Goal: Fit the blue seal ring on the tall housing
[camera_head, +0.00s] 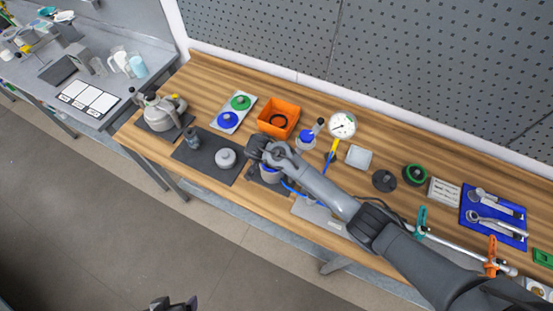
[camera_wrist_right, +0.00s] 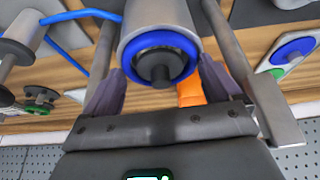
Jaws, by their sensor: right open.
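The tall housing (camera_head: 269,174) is a grey cylinder on the bench, partly hidden under my right gripper in the head view. In the right wrist view the housing (camera_wrist_right: 152,18) has the blue seal ring (camera_wrist_right: 186,46) around its near end, with a dark shaft in the middle. I cannot tell whether the ring is fully seated. My right gripper (camera_head: 268,150) is at the top of the housing. In the wrist view its fingers (camera_wrist_right: 160,88) stand apart on either side of the ring, open. Part of what looks like my left gripper (camera_head: 175,303) shows at the bottom edge; its jaws are unclear.
A white plate with a green disc (camera_head: 241,102) and a blue disc (camera_head: 228,120) lies behind left. An orange bin (camera_head: 291,108) holds a black ring. A gauge (camera_head: 342,125) stands behind right. A dark mat (camera_head: 190,155) bears a small grey part (camera_head: 226,158). A blue hose runs beside the housing.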

